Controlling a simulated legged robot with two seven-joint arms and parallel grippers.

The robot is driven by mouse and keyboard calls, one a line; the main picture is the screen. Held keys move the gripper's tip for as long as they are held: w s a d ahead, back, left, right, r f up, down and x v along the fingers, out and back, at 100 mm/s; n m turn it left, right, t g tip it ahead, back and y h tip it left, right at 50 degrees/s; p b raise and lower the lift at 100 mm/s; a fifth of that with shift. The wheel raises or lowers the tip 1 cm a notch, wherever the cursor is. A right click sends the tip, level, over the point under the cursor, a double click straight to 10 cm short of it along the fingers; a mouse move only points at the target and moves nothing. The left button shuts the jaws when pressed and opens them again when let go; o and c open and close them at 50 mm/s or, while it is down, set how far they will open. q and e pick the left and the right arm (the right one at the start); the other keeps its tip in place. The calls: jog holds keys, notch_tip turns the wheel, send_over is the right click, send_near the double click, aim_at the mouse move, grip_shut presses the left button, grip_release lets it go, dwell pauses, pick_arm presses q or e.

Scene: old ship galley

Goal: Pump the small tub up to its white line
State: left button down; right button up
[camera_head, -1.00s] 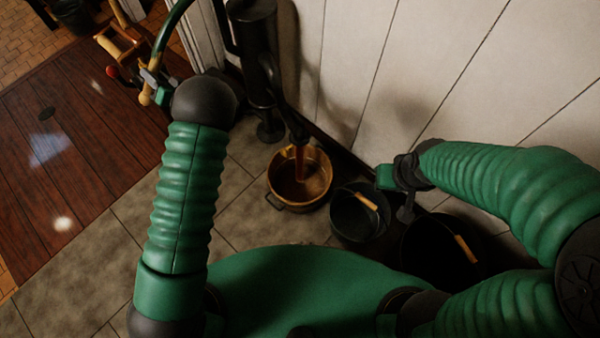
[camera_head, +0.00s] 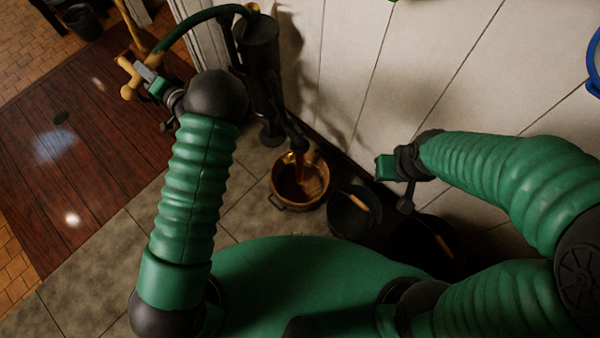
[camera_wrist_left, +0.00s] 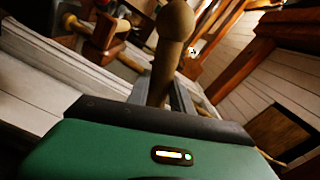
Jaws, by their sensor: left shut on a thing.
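The small brass-coloured tub (camera_head: 274,190) stands on the floor below the spout of the dark hand pump (camera_head: 258,60). A brown stream falls from the spout into it, and liquid shows inside. I cannot make out a white line. The pump's curved green lever (camera_head: 195,22) reaches left to a wooden grip (camera_head: 130,92). My left gripper (camera_head: 147,76) is shut on this grip. In the left wrist view the rounded wooden grip (camera_wrist_left: 174,45) stands up between the grey fingers. My right gripper (camera_head: 385,167) is near the wall, right of the tub; its fingers are unclear.
Two dark buckets with wooden-gripped handles, a nearer one (camera_head: 345,222) and a farther-right one (camera_head: 400,250), stand beside the tub along the white panelled wall (camera_head: 450,70). A reddish plank floor section (camera_head: 80,150) lies at left. A blue-rimmed thing (camera_head: 592,65) shows at the right edge.

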pick_arm(q)
jog(key=w+d+f+n+b, duration=0.1)
jog(key=f+n+b, duration=0.2)
jog(key=f+b, duration=0.5)
jog(key=w+d+f+n+b, duration=0.2)
jog(key=f+n+b, duration=0.2)
jog(key=f+b, duration=0.5)
jog(key=shift+w+f+n+b, duration=0.2)
jog(key=shift+f+n+b, duration=0.1)
jog(key=shift+f, duration=0.4)
